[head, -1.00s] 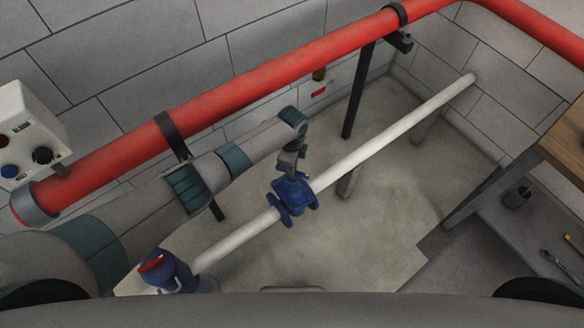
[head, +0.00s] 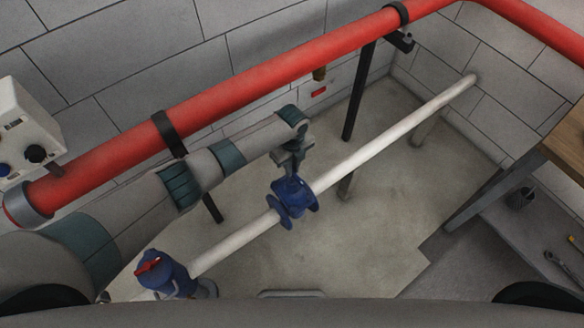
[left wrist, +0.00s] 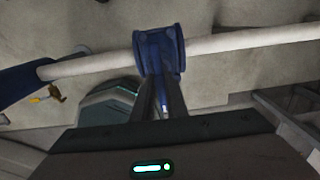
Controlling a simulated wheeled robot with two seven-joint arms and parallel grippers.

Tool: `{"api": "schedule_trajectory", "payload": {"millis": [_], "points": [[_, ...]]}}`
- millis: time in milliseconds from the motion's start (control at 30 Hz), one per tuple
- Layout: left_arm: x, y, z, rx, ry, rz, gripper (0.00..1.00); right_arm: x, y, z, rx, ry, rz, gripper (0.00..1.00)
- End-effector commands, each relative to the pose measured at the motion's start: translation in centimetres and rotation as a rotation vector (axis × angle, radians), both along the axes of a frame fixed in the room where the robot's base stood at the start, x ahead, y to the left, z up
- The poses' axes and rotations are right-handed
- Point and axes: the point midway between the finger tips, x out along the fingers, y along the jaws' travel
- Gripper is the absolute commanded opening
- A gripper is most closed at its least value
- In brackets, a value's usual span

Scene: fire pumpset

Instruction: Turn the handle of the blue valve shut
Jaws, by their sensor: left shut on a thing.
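The blue valve (head: 293,205) sits in the middle of a white pipe (head: 370,155) that runs diagonally across the floor area. In the left wrist view the valve (left wrist: 158,48) is at the top centre, with the pipe passing out on both sides. My left gripper (head: 291,172) reaches the valve's top from the wall side, and its jaws are shut on the valve's blue handle. Between the fingers only a narrow strip of the handle (left wrist: 162,97) shows; the fingers hide the rest. My right gripper is in neither view.
A thick red pipe (head: 250,88) runs along the wall behind my left arm, on black supports (head: 358,92). A blue fitting with a red top (head: 166,272) stands at the lower left. A grey control box (head: 28,130) is at the left edge. A wooden-topped bench (head: 565,140) stands at right.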

Motion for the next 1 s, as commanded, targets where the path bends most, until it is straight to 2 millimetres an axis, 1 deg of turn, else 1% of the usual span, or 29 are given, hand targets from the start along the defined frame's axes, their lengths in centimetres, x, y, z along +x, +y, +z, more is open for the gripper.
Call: {"api": "schedule_trajectory", "payload": {"millis": [33,300,333,400,767,867,1000], "points": [[-0.5,-0.5,-0.1,-0.007,0.008,-0.007,0.00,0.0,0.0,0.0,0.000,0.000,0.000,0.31],[-0.5,-0.5,-0.1,-0.007,0.010,-0.007,0.00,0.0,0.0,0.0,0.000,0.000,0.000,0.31],[-0.5,-0.5,-0.2,-0.007,0.010,-0.007,0.17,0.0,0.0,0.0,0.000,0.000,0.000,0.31],[-0.5,-0.4,-0.1,-0.006,0.009,-0.006,0.31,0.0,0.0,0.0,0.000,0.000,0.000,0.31],[-0.2,-0.1,0.0,-0.002,0.003,-0.002,0.31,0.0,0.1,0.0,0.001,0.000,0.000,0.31],[-0.1,-0.1,0.4,-0.002,0.002,-0.001,0.31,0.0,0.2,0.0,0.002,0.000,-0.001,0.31],[-0.1,-0.1,1.5,-0.003,0.002,-0.001,0.31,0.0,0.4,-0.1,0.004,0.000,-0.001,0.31]]}}
